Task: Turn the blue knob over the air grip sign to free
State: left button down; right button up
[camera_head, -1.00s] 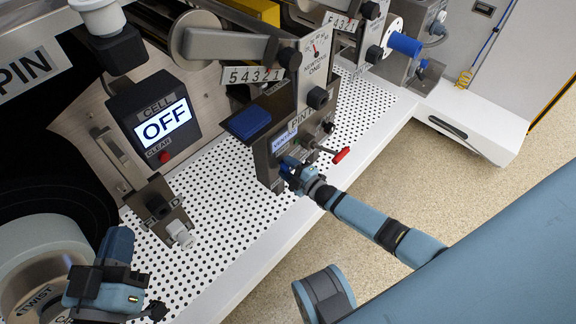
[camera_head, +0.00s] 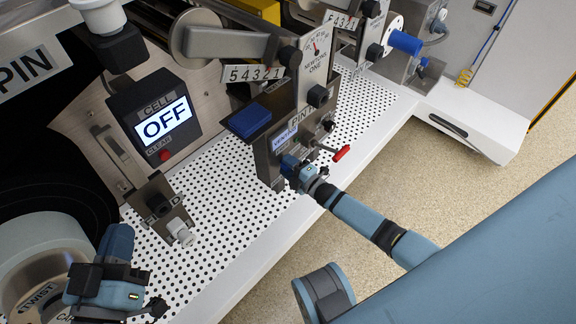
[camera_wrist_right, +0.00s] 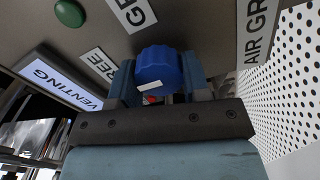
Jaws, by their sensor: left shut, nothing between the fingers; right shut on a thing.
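The blue knob (camera_wrist_right: 160,66) shows in the right wrist view between my right gripper's two fingers (camera_wrist_right: 159,85), which are closed on its sides. A white mark is on the knob's near face, pointing toward the lower left. The AIR GRIP sign (camera_wrist_right: 257,28), partly cut off, is to its right. A FREE label (camera_wrist_right: 98,64) is to its left, and another label (camera_wrist_right: 132,11), cut off, is above. In the head view my right gripper (camera_head: 287,168) is at the lower front of the grey panel and hides most of the knob. My left gripper (camera_head: 157,308) is shut and empty at the lower left.
A lit VENTING display (camera_wrist_right: 57,82) and a green button (camera_wrist_right: 69,13) are on the same panel. A red-tipped lever (camera_head: 341,153) sticks out just above my right wrist. A CELL box (camera_head: 158,118) reads OFF.

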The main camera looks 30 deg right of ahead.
jog(key=o, duration=0.9)
pick_arm(q)
jog(key=r+p, duration=0.1)
jog(key=p, duration=0.1)
jog(key=a+r+p, duration=0.1)
jog(key=shift+t+y+p, duration=0.3)
jog(key=shift+t+p, duration=0.05)
jog(key=shift+t, duration=0.05)
pick_arm(e)
jog(key=v, duration=1.4)
pick_arm(q)
jog(key=shift+r, duration=0.1)
